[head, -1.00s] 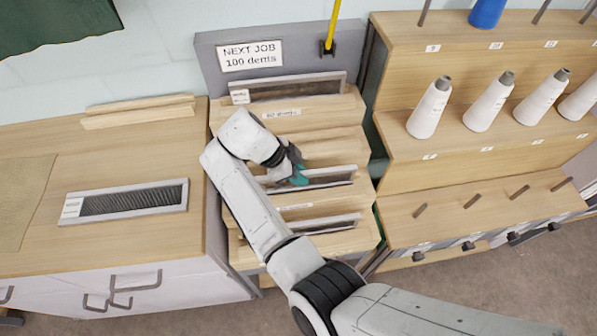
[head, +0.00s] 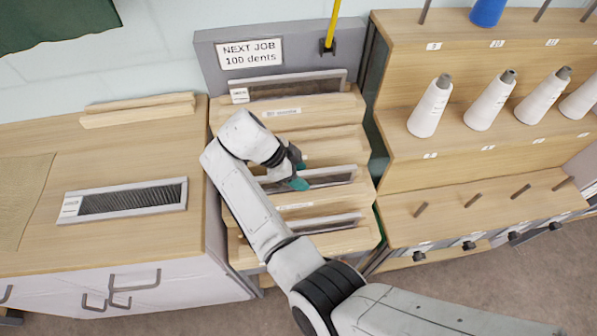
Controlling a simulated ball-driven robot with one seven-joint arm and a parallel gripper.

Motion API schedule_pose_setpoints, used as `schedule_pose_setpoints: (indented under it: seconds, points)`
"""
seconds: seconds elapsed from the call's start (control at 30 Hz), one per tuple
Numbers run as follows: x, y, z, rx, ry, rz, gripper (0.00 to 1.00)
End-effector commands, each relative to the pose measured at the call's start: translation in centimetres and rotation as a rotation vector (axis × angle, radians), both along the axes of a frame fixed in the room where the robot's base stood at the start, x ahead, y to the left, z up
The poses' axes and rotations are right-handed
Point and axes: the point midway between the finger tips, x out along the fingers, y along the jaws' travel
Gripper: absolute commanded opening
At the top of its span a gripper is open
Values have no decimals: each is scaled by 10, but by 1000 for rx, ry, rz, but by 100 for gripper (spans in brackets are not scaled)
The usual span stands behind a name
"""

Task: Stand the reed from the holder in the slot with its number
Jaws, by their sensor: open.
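My gripper (head: 301,175) is over the stepped wooden rack (head: 335,240), at its middle steps. Its teal fingertips are open beside a dark, pale-framed reed (head: 335,178) standing in a slot there; whether they touch it is unclear, and my arm hides the reed's left end. Another reed (head: 300,88) stands at the rack's top, under a sign (head: 250,54) reading "NEXT JOB 100 dents". A third reed (head: 325,224) stands in a lower slot. The number labels (head: 281,112) on the steps are too small to read. Which of these places is the holder is unclear.
Another reed (head: 130,200) lies flat on the wooden bench (head: 90,250) at left, near two wooden strips (head: 140,110). Shelves with white thread cones (head: 430,106) and pegs stand close on the rack's right. A yellow rod (head: 334,25) hangs at the back panel.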

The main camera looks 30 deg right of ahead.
Motion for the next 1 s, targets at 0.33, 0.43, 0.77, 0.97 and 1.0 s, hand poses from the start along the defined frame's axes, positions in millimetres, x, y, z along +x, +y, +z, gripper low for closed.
schedule_pose_setpoints:
  seconds: [0.33, 0.43, 0.77, 0.97, 1.0]
  points:
    - [7, 19, 32, 0, -5, 2, 51]
    - [10, 29, 49, 0, -5, 0, 51]
    - [16, 51, 90, 1, -1, 1, 51]
    - [17, 53, 94, -1, 0, 0, 51]
    - [17, 53, 93, -1, 0, 0, 51]
